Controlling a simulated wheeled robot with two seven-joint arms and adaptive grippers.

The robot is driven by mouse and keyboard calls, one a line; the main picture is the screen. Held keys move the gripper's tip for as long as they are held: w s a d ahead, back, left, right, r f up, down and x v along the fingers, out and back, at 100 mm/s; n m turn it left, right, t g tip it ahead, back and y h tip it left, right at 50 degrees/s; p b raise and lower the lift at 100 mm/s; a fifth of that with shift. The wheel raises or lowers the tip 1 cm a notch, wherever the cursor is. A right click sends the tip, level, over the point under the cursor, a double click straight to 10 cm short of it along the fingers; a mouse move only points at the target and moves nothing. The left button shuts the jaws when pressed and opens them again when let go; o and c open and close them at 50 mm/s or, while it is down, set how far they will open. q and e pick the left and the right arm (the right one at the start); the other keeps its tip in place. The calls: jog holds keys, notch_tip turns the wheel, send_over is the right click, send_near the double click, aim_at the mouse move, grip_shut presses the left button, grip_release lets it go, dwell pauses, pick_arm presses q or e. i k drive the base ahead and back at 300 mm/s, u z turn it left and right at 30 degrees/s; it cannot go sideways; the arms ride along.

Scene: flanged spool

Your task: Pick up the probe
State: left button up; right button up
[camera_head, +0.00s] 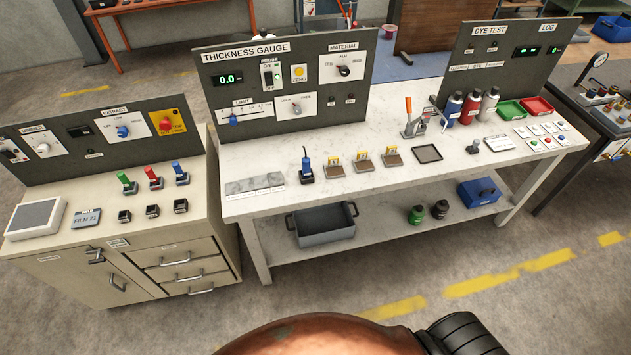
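A blue upright piece that looks like the probe (306,164) stands in a small black holder (306,178) on the white workbench, in front of the thickness gauge panel (290,85). A thin dark lead or tip rises from its top. Neither of my grippers shows in the head view, and nothing touches the probe.
Small tan blocks (364,160) stand right of the probe, and a grey marked plate (255,185) lies left. A toggle clamp (412,122) and bottles (470,107) stand further right. A cabinet (110,240) with a control panel adjoins at left. Open floor lies in front.

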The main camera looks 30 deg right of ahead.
aim_at(306, 160)
jog(key=z, duration=0.85)
jog(key=i, duration=0.65)
jog(key=u, duration=0.6)
